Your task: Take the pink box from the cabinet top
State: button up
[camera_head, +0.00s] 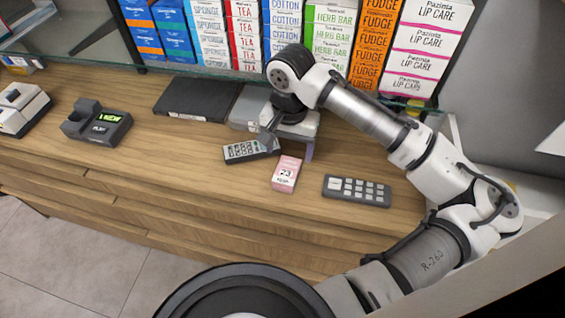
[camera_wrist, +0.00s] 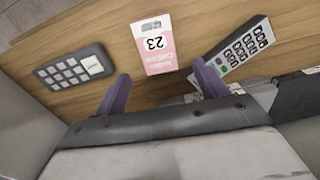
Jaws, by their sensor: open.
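The pink box (camera_head: 286,174) with a white panel and the number 23 lies on the wooden cabinet top (camera_head: 215,190), near its front edge. In the wrist view the pink box (camera_wrist: 154,48) is ahead of the fingertips and roughly between them across the picture. My gripper (camera_wrist: 160,82) has its two purple fingers spread wide with nothing between them. In the head view my gripper (camera_head: 290,138) is just behind the pink box, partly hidden by my own wrist.
A grey remote (camera_head: 250,151) lies close left of the box; a dark keypad (camera_head: 357,190) lies to its right. A card terminal (camera_head: 97,124) and black flat case (camera_head: 197,99) are further left. Shelves of boxes (camera_head: 330,32) stand behind. Bare wood lies left of the box.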

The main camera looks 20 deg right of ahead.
aim_at(289, 165)
jog(key=shift+s+f, duration=0.25)
jog(key=shift+f, duration=0.55)
notch_tip(289, 165, down, 5)
jog(key=b, duration=0.5)
jog(key=shift+w+f, duration=0.1)
jog(key=c, duration=1.1)
